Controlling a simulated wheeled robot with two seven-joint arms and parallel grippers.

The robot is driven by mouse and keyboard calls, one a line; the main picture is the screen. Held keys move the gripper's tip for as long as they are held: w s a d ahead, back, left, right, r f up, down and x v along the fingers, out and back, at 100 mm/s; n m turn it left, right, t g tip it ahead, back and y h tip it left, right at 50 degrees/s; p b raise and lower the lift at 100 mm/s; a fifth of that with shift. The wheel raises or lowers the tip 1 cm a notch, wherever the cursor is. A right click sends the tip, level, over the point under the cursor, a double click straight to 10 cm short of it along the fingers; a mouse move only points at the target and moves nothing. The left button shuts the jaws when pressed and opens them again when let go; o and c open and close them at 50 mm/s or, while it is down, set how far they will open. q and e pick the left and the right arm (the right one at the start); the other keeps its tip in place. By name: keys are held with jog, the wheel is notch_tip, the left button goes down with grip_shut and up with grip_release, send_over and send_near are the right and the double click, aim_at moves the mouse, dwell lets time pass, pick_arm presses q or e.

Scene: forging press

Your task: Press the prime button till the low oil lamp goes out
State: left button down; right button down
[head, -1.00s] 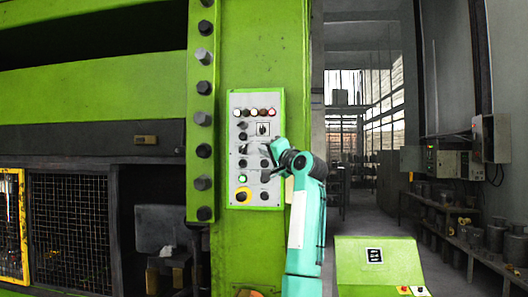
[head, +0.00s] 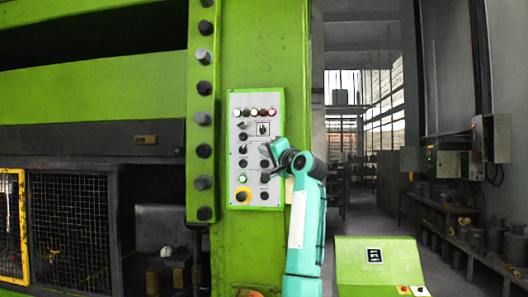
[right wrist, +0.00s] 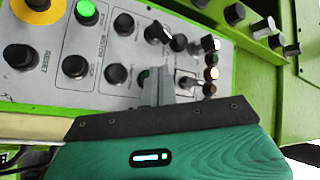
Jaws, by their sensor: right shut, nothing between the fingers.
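The grey control panel (head: 256,140) on the green press column carries a top row of lamps and several knobs and buttons. My right gripper (head: 268,151) is shut and empty at the panel's right side. In the right wrist view its fingertips (right wrist: 157,74) are at a button (right wrist: 144,78), which they partly cover. I cannot tell whether it is pressed in, nor read its label. My left gripper is not in view.
A yellow-ringed button (head: 243,195) sits low on the panel, with a lit green button (head: 242,179) above it. A bolted green strip (head: 203,120) stands left of the panel. A green console (head: 378,265) stands at lower right.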

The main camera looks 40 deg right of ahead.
jog(key=shift+w+d, duration=0.15)
jog(key=shift+w+d, duration=0.15)
jog(key=shift+d, duration=0.05)
jog(key=shift+w+d, duration=0.2)
jog(key=shift+d, duration=0.1)
dwell(1.0)
jog(key=shift+a, duration=0.1)
jog(key=shift+s+a+b, duration=0.45)
jog(key=shift+a+b, duration=0.05)
jog(key=shift+a, duration=0.05)
jog(key=shift+s+a, duration=0.1)
